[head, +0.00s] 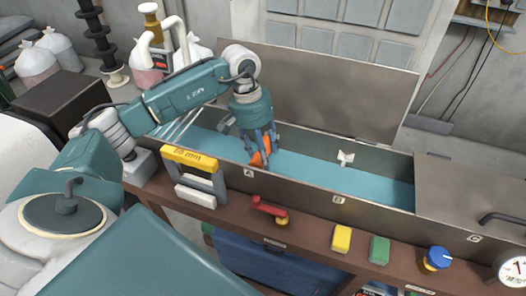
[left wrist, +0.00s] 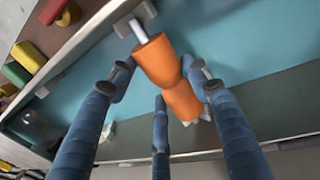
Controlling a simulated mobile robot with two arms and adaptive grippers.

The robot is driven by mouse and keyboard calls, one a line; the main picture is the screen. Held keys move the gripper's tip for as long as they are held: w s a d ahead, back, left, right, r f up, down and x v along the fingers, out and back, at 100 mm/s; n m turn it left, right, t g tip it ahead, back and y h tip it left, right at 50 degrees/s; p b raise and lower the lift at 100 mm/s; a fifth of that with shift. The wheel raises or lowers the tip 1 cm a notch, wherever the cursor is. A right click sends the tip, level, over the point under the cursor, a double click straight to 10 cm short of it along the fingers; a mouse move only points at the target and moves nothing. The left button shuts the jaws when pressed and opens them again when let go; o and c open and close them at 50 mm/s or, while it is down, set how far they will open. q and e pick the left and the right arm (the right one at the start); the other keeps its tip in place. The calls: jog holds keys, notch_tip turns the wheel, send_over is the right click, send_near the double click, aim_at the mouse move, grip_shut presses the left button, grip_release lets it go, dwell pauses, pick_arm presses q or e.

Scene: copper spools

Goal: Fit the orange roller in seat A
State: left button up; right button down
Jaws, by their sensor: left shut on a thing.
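In the left wrist view the roller (left wrist: 168,75) lies between my fingers (left wrist: 158,88). Its upper shaft end is close to a white bracket (left wrist: 134,18) on the trough wall. The other end is by another white piece. I cannot tell whether either shaft rests in its bracket. My right gripper is not in view.
A white bracket (head: 345,158) stands on the back wall across from label B (head: 338,199). A metal cover (head: 465,190) closes the right end. A yellow-topped frame (head: 195,172), red handle (head: 270,209), yellow block (head: 341,239), green block (head: 379,250) and blue knob (head: 437,258) line the front ledge.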

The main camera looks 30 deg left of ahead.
pick_arm(q)
jog(key=shift+f, duration=0.2)
dwell(0.3)
jog(key=o, duration=1.4)
jog(key=shift+o, duration=0.2)
notch_tip(320, 180, up, 12)
jog(key=a, duration=0.2)
jog(key=shift+s, duration=0.3)
jog(key=shift+a, duration=0.1)
